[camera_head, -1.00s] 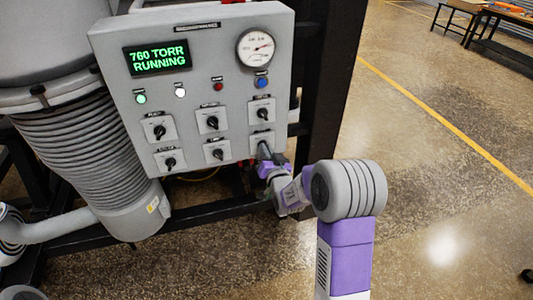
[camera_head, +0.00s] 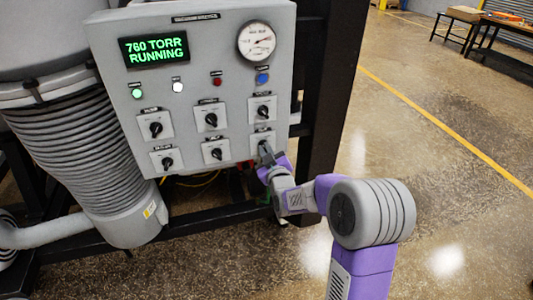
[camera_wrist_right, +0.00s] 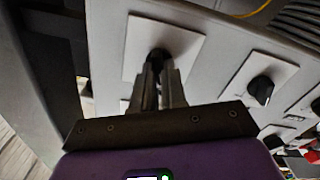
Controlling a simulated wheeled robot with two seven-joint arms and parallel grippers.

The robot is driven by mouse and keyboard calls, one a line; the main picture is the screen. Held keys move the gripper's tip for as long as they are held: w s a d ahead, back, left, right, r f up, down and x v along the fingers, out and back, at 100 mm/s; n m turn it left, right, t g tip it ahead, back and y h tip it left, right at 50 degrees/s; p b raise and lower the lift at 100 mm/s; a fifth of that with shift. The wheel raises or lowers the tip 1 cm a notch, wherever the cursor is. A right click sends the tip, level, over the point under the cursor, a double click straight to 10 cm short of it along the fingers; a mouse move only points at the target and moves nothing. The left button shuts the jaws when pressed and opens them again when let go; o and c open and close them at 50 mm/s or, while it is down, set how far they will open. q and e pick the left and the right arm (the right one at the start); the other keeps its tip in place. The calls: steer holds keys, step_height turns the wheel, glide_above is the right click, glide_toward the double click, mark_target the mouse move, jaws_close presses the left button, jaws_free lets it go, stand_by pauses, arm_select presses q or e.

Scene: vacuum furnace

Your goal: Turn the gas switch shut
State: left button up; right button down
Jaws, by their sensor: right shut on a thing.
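The grey control panel (camera_head: 198,97) carries several black rotary switches on white plates. My right gripper (camera_head: 265,150) is at the lower right switch, whose white plate (camera_head: 257,139) shows above the fingers. Its label is too small to read, so I cannot tell by text that it is the gas switch. In the right wrist view my right gripper (camera_wrist_right: 160,83) is shut on the black knob (camera_wrist_right: 158,55) of that switch. The fingers hide most of the knob, so its exact angle is hard to tell. My left gripper is not in view.
The panel display (camera_head: 154,50) reads 760 TORR RUNNING. A round gauge (camera_head: 257,41) is at the upper right. A neighbouring switch (camera_head: 263,111) sits just above the held one. A dark frame post (camera_head: 328,90) stands right of the panel. The floor at right is open.

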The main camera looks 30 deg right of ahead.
steer(key=shift+n, duration=0.6)
steer(key=c, duration=1.2)
jaws_free()
steer(key=shift+s, duration=0.1)
steer(key=v, duration=0.7)
steer(key=shift+s+p, duration=0.2)
steer(key=shift+p, duration=0.1)
